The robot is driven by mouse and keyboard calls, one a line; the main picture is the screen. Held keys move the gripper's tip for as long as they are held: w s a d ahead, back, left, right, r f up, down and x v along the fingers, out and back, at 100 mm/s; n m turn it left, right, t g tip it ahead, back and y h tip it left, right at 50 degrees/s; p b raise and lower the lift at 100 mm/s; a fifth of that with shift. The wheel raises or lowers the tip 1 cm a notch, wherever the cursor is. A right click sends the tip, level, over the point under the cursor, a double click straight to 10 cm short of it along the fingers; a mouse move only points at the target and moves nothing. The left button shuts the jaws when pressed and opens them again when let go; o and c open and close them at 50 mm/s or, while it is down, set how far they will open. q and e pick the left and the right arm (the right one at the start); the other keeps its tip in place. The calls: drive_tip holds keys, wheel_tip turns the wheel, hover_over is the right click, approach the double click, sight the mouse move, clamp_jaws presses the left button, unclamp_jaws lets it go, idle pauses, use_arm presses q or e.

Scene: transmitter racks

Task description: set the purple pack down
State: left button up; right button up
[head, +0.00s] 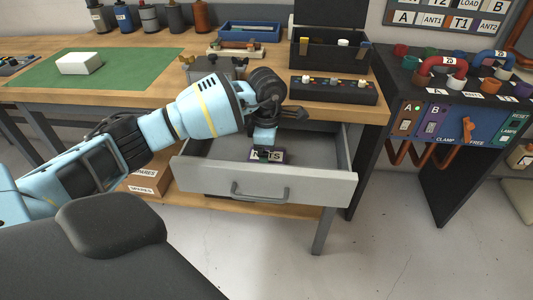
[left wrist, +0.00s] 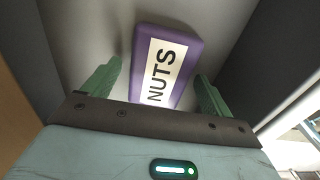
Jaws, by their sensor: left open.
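The purple pack (left wrist: 183,41) has a white label reading NUTS. It lies inside the open grey drawer (head: 310,187), and its label also shows in the head view (head: 279,158). My left gripper (left wrist: 158,75) is over the drawer and pointing down into it. Its two green fingers are open, one on each side of the pack, with a visible gap at each side. In the head view the left gripper (head: 265,153) covers part of the pack. My right gripper is in neither view.
The drawer's front panel and handle (head: 260,194) face me, and its side walls stand close around my left gripper. The wooden bench (head: 130,98) above holds a green mat (head: 125,68), a white block (head: 80,63) and a black open box (head: 330,50). Cartons (head: 150,180) stand underneath.

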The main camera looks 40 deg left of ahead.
use_arm(q)
wheel_tip(320, 180, up, 12)
drive_tip(key=shift+f+p, duration=0.15)
drive_tip(key=shift+p, duration=0.15)
idle(0.3)
